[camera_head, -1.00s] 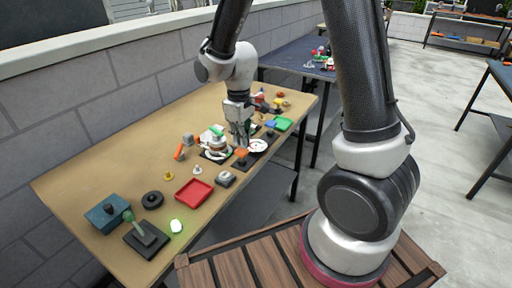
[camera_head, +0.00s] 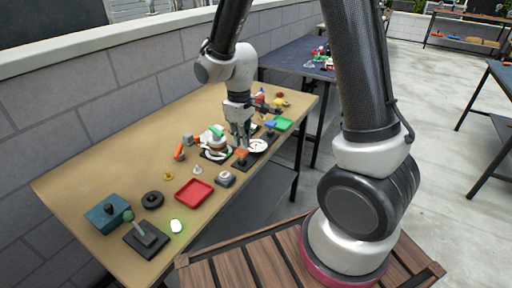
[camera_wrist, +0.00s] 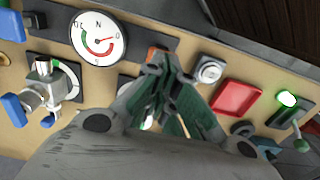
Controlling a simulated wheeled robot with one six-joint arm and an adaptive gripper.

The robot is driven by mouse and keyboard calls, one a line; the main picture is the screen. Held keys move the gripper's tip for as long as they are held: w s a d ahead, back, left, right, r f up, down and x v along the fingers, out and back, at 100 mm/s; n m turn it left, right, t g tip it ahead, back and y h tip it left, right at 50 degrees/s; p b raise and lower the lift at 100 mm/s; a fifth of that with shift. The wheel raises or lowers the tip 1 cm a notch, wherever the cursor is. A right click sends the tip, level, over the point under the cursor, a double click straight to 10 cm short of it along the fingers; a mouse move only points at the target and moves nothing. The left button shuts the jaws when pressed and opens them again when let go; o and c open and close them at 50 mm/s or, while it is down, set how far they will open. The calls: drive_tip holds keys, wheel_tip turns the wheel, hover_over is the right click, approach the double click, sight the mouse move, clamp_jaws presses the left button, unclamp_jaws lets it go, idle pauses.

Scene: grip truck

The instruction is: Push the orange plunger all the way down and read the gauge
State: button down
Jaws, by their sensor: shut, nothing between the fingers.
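The orange plunger (camera_head: 240,154) is on the table beside the gauge, low under my fingers. In the wrist view a bit of its orange (camera_wrist: 154,52) shows behind my fingers, which hide the rest. My gripper (camera_head: 240,146) points down over the plunger, shut and empty; its fingertips (camera_wrist: 167,66) show together in the wrist view. I cannot tell if they touch the plunger or how far down it is. The gauge (camera_head: 259,146) is a round white dial on a dark plate. In the wrist view the gauge (camera_wrist: 98,38) shows a green and red arc and letters; its reading is too small to tell.
A red tray (camera_head: 194,191), a grey button block (camera_head: 225,179), a lever with a green knob (camera_head: 147,238), a lit green light (camera_head: 177,226) and a teal box (camera_head: 108,214) are on the near table. A valve assembly (camera_head: 215,145) stands close left of my gripper.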

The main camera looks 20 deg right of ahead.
sight(242, 150)
drive_tip(key=shift+f, duration=2.1)
drive_tip(key=shift+r, duration=2.2)
drive_tip(key=shift+r, duration=2.5)
